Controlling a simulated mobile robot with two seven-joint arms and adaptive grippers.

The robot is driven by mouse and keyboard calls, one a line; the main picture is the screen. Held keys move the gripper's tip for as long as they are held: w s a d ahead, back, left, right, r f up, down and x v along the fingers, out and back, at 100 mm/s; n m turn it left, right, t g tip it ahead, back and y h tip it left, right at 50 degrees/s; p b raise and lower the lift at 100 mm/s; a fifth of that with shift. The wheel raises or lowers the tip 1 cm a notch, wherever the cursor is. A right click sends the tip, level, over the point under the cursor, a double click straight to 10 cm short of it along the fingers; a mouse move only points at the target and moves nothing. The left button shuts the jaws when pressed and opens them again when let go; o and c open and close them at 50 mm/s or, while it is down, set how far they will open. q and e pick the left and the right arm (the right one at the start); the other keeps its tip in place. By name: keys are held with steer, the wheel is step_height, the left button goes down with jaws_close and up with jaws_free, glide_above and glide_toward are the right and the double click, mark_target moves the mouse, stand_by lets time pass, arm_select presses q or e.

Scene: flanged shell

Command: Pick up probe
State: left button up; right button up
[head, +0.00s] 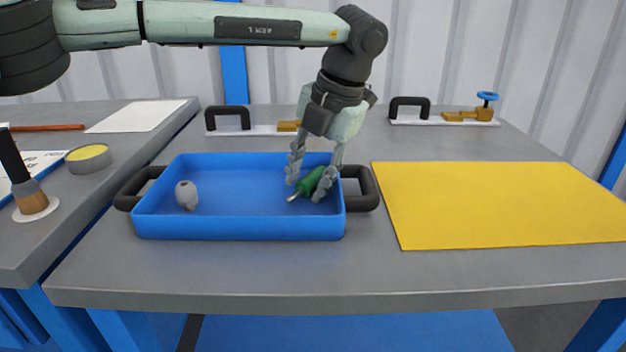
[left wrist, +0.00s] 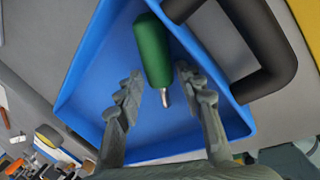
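The probe (head: 312,181) has a green handle and a short metal tip. It lies in the right part of the blue tray (head: 240,228), its tip pointing to the lower left in the head view. My left gripper (head: 307,186) reaches down into the tray at the probe, fingers spread. In the left wrist view the probe (left wrist: 152,52) shows with its metal tip between the two open fingers (left wrist: 160,80), with visible gaps on both sides. One finger partly covers the handle in the head view. My right gripper is not in view.
A small grey rounded piece (head: 186,195) stands in the tray's left part. The tray has dark handles at both ends; the right one (head: 361,187) is close to my left gripper. A yellow mat (head: 500,205) lies clear at right. White plates with dark handles (head: 409,107) stand behind.

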arm_select(q)
steer(key=shift+a+f, duration=0.1)
steer(key=shift+f, duration=0.05)
jaws_close()
